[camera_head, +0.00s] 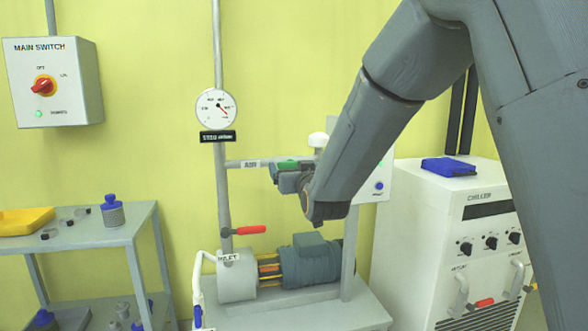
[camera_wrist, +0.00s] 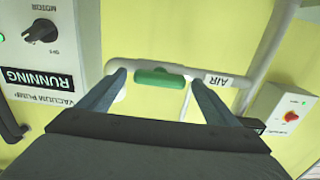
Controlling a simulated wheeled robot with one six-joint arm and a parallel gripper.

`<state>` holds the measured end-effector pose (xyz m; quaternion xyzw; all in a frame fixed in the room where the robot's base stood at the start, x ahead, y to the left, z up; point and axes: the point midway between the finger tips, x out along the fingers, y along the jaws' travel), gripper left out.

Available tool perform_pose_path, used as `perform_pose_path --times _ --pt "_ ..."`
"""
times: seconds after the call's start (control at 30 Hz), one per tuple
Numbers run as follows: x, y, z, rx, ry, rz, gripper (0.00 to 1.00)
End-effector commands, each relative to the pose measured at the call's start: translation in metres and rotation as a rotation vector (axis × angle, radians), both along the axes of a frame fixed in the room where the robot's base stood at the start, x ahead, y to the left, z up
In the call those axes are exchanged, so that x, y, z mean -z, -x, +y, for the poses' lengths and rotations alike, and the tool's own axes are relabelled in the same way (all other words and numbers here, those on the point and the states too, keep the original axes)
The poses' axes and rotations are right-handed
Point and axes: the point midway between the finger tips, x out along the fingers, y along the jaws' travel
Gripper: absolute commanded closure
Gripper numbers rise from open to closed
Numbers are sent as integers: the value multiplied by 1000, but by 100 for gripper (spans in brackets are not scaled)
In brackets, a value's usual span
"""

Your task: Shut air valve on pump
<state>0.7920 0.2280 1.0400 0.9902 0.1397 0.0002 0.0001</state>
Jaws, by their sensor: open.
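The air valve's green handle (camera_head: 288,165) lies along the horizontal pipe labelled AIR (camera_head: 248,163) above the pump (camera_head: 311,262). In the wrist view the green handle (camera_wrist: 160,78) lies lengthwise between my two fingers, with a small gap at each end. My gripper (camera_head: 281,175) is open at the handle in the head view; it also shows in the wrist view (camera_wrist: 158,82). Nothing is held. My forearm and gripper partly cover the pipe's right end in the head view.
A red-handled valve (camera_head: 242,230) labelled INLET sits lower. A round gauge (camera_head: 217,109) hangs on the upright pipe. A vacuum pump control box (camera_wrist: 42,50) is close at left in the wrist view. The chiller (camera_head: 460,220) stands right, a shelf table (camera_head: 85,232) left.

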Motion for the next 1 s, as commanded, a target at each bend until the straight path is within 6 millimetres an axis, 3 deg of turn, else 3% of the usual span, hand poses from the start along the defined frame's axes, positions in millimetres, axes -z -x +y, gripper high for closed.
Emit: perform_pose_path --times 0.03,0.3,0.67,1.0 --pt "0 0 0 0 0 0 16" --pt "0 0 0 0 0 0 57" --pt "1 0 0 0 -65 19 57" --pt "2 0 0 0 -314 90 57"
